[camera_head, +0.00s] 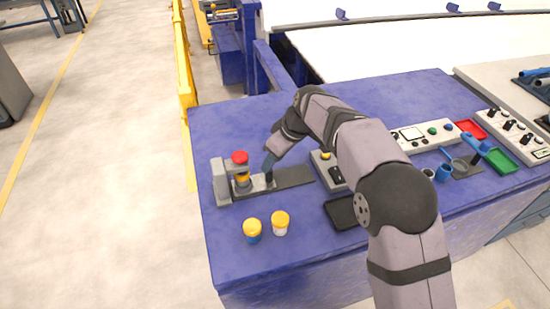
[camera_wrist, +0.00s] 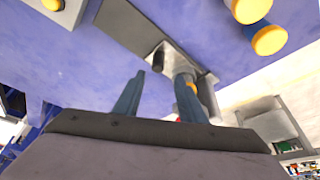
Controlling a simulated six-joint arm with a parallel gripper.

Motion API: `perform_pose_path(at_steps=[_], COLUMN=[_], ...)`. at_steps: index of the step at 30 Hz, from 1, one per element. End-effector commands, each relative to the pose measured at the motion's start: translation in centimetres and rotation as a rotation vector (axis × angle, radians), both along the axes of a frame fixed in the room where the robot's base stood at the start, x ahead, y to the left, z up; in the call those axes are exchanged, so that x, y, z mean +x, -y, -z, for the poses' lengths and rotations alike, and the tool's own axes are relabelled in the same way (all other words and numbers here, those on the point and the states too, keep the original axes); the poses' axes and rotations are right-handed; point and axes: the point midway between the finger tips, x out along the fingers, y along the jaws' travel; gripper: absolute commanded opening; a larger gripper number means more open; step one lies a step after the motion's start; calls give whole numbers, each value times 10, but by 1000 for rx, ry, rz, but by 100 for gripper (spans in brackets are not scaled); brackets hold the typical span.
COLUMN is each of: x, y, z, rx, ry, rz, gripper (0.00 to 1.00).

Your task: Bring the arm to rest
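My arm reaches over the blue table (camera_head: 330,270) from the lower right. My gripper (camera_head: 268,168) points down at the right end of a grey fixture (camera_head: 221,184) with a red knob (camera_head: 240,157) on top and a yellow part (camera_head: 242,178) beneath it. In the wrist view my gripper (camera_wrist: 160,80) has its two fingers apart, with nothing seen held between them. A dark peg (camera_wrist: 158,61) on the fixture shows beyond the gap. I cannot tell whether the fingers touch the fixture.
Two yellow-capped jars (camera_head: 252,230) (camera_head: 280,222) stand in front of the fixture. A black tray (camera_head: 346,212) lies beside my arm.

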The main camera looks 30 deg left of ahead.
Motion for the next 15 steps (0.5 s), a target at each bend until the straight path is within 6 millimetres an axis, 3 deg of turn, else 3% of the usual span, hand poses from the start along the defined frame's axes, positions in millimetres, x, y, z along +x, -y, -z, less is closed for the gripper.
perform_pose_path(at_steps=[8, 11, 15], x=[3, 8, 14], y=[10, 34, 92], z=[-3, -7, -15], rx=[-6, -22, -57], ry=[-5, -18, -52], rz=[25, 84, 235], gripper=[37, 37, 37])
